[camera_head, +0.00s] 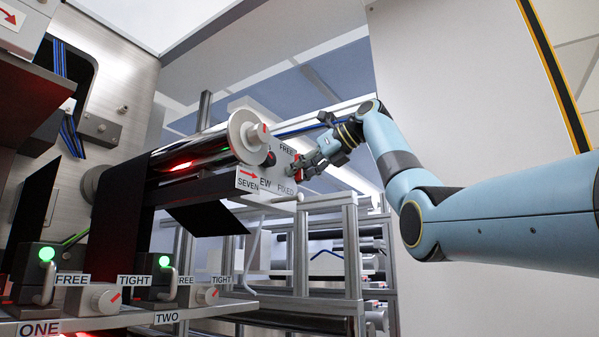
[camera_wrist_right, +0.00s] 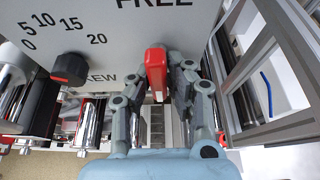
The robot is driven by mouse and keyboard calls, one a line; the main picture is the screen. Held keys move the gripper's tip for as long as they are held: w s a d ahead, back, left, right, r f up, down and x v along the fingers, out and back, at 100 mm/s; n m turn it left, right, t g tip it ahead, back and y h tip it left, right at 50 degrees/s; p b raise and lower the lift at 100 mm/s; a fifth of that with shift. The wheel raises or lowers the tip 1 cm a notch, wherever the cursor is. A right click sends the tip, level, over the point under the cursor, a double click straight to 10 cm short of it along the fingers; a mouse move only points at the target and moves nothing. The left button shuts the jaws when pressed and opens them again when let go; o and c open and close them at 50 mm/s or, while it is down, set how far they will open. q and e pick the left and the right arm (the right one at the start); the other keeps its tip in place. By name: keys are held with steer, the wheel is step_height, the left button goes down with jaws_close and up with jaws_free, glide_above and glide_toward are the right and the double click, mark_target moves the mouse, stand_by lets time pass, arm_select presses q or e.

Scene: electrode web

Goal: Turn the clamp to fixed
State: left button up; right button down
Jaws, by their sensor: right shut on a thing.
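The clamp's red handle (camera_head: 299,170) sits on the right edge of a white plate (camera_head: 262,160) with FREE printed above it and FIXED below it. In the right wrist view the red handle (camera_wrist_right: 156,70) stands between the fingers of my right gripper (camera_wrist_right: 160,88), below the word FREE. My right gripper (camera_head: 312,163) is shut on this handle in the head view, its arm reaching in from the right. The fingers hide part of the handle. Which label the handle points at cannot be told clearly. My left gripper is not in view.
A black skew knob (camera_wrist_right: 68,68) with a red mark and number scale is left of the handle. A roller (camera_head: 247,136) with dark web lies left of the plate. A front shelf (camera_head: 130,317) carries FREE/TIGHT knobs and green lamps. Metal frames (camera_head: 352,265) stand below.

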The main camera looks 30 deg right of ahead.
steer(key=shift+a+f, duration=0.1)
stand_by(0.4)
steer(key=c, duration=1.3)
jaws_free()
steer(key=v, duration=1.2)
